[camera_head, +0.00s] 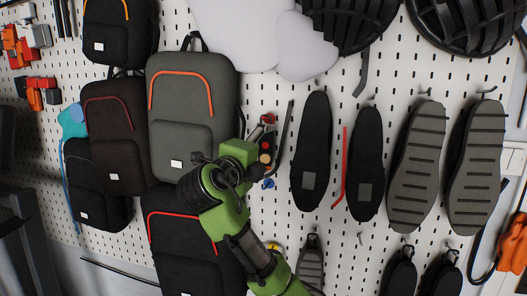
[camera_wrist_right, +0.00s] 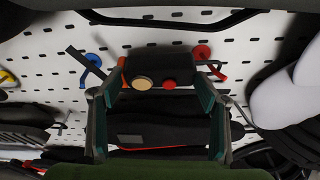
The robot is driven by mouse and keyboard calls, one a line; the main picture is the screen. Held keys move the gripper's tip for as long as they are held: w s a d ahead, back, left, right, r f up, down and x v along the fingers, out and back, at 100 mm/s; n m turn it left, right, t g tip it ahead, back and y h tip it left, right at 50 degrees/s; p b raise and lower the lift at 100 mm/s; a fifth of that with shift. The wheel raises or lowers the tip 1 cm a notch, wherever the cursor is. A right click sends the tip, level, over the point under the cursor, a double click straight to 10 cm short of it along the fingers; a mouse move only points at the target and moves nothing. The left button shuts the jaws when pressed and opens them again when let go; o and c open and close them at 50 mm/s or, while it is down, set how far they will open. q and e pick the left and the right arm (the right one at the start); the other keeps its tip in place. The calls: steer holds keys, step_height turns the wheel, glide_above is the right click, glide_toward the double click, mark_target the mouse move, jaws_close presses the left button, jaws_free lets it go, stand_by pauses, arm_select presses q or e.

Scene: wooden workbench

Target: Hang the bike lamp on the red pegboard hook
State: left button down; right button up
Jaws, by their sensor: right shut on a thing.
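The bike lamp is a small black block with a tan round face and a red round button, seen in the right wrist view (camera_wrist_right: 160,66) and partly in the head view (camera_head: 266,147). My right gripper (camera_head: 263,150) is shut on it, with one finger on each side in the right wrist view (camera_wrist_right: 158,88). The red hook (camera_head: 268,118) is on the pegboard just above the lamp; in the right wrist view (camera_wrist_right: 203,52) it is close beside the lamp's upper right. I cannot tell whether they touch. My left gripper is out of view.
A blue hook (camera_head: 268,184) and a yellow hook (camera_head: 273,247) are below the lamp. Backpacks (camera_head: 193,105) hang to the left. Black shoe soles (camera_head: 313,140) and grey ones (camera_head: 417,165) hang to the right. A thin black bar (camera_head: 284,140) is close beside the lamp.

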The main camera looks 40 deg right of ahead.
steer(key=o, duration=1.2)
steer(key=v, duration=1.2)
